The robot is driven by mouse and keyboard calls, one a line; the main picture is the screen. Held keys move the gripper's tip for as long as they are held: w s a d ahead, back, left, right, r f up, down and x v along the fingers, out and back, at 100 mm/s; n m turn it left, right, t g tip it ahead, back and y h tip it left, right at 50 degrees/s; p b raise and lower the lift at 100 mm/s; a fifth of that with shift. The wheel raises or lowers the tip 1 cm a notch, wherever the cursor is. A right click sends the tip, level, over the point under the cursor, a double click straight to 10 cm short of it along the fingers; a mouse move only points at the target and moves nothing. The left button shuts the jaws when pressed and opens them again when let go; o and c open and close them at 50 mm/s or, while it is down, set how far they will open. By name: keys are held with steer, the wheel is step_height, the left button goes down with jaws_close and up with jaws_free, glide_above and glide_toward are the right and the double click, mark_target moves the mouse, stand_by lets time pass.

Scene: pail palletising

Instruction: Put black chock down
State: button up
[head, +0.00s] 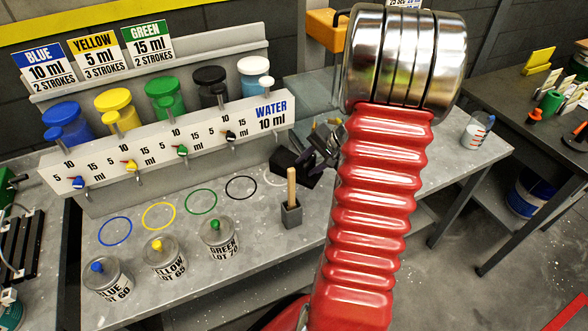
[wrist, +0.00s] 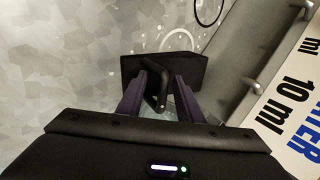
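The black chock (wrist: 193,69) is a dark block with a bar-like handle (wrist: 156,92) in the wrist view. My gripper (wrist: 160,76) has its two purple-grey fingers on either side of that handle and appears shut on it. In the head view the black chock (head: 287,164) looks tilted, low over or on the grey bench behind the wooden-handled tool, near a pale ring. My gripper (head: 322,145) is partly hidden there by my red arm. Whether the chock touches the bench is unclear.
A dispenser rack (head: 170,150) with coloured taps runs along the bench's back. Labelled cans (head: 218,238) stand at the front, with coloured rings (head: 202,201) behind them. A wooden-handled tool (head: 291,205) stands in a grey holder close to the chock. A beaker (head: 478,130) stands farther right.

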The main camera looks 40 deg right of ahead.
stand_by(0.5)
steer(key=c, duration=0.8)
steer(key=shift+s+f, duration=0.1)
jaws_close()
